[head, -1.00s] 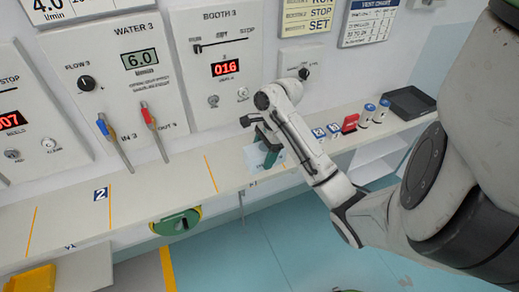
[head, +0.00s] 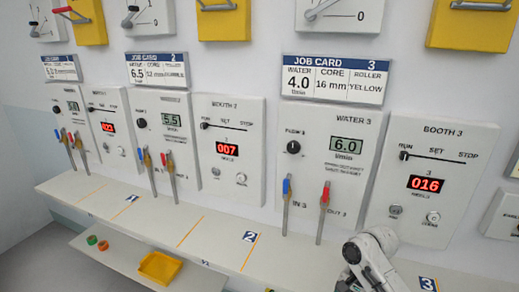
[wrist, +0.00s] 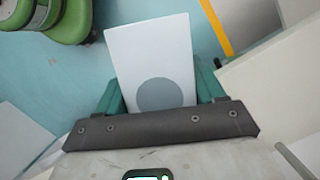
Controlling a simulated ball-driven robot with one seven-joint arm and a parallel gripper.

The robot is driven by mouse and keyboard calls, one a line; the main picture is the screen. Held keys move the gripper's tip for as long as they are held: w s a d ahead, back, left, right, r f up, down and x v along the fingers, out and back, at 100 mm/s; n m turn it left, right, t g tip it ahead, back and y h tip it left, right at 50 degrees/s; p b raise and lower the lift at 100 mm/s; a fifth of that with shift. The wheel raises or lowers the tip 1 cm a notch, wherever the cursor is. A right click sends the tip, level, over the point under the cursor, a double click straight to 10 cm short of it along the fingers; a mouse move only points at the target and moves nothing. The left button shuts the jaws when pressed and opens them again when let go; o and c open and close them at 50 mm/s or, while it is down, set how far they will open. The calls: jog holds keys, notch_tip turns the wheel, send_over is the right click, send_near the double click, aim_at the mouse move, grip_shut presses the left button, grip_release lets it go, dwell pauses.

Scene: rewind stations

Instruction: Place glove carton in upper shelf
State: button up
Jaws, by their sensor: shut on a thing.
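The glove carton (wrist: 150,55), a pale white box face with a grey disc, stands between the green fingers of my gripper (wrist: 158,92) in the wrist view. My gripper is shut on it. The carton's far end points toward a light blue floor, apart from anything else there. In the head view only part of my arm shows at the bottom right; the gripper and carton are out of that frame. I cannot tell which surface is the upper shelf; a long pale ledge (head: 215,240) runs under the wall panels.
A lower shelf (head: 115,258) under the ledge holds a yellow bin (head: 160,267) and small green and orange rolls. Levers with red and blue handles (head: 324,205) stick out above the ledge. In the wrist view a green round object (wrist: 68,22) is at the upper left.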

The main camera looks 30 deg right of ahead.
jog(key=w+a+f+n+g+h+b, duration=0.1)
jog(key=a+f+n, duration=0.3)
jog(key=a+n, duration=0.3)
jog(key=w+a+f+n+g+h+b, duration=0.1)
jog(key=a+f+n, duration=0.3)
jog(key=a, duration=0.9)
jog(key=w+n+h, duration=0.1)
jog(key=n, duration=0.2)
jog(key=shift+w+a+n, duration=0.15)
jog(key=shift+w+n, duration=0.15)
